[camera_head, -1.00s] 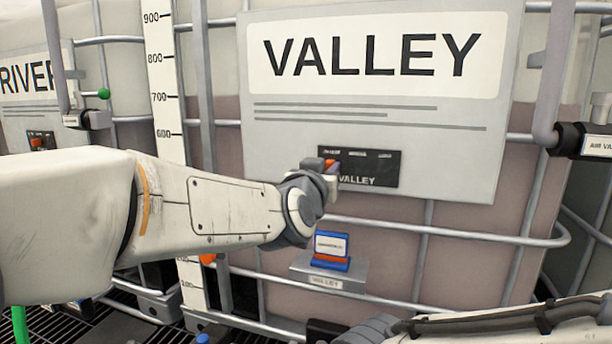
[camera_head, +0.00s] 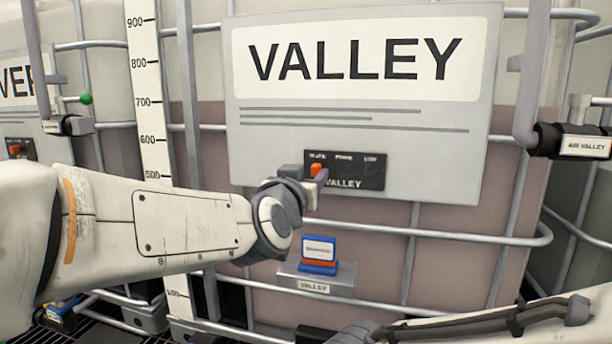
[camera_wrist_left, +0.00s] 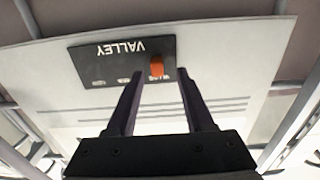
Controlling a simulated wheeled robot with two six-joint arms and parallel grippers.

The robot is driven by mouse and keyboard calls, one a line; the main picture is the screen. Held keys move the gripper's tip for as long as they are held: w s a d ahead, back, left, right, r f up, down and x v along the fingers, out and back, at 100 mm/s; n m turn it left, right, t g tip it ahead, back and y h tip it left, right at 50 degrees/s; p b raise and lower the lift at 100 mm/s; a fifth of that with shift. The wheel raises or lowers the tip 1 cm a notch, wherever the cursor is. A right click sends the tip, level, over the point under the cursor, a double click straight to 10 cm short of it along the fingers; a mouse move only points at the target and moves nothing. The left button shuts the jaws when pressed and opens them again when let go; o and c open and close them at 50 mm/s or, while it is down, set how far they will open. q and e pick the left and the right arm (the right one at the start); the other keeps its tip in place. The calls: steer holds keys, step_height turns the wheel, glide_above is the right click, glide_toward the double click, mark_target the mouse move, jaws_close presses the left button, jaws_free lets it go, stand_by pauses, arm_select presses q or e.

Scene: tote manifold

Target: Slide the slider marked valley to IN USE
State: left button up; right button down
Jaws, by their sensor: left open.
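The VALLEY slider panel (camera_head: 357,172) is a small black plate low on the big VALLEY sign. Its orange slider knob (camera_head: 316,170) stands at the panel's left end in the head view, under the leftmost of three small labels, which are hard to read. My left gripper (camera_head: 316,186) is at the panel's lower left and partly covers it. In the left wrist view, where the sign is upside down, my left gripper (camera_wrist_left: 157,75) is open, with a finger on either side of the orange knob (camera_wrist_left: 157,66) and gaps between. My right gripper's jaws cannot be made out at the bottom.
A blue and red block with a white label (camera_head: 319,252) sits on a grey VALLEY holder below the sign. Metal cage bars (camera_head: 460,236) cross the tank. An AIR VALLEY valve (camera_head: 583,146) is at the right. A white level scale (camera_head: 145,90) stands left of the sign.

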arm_select(q)
steer(key=v, duration=0.8)
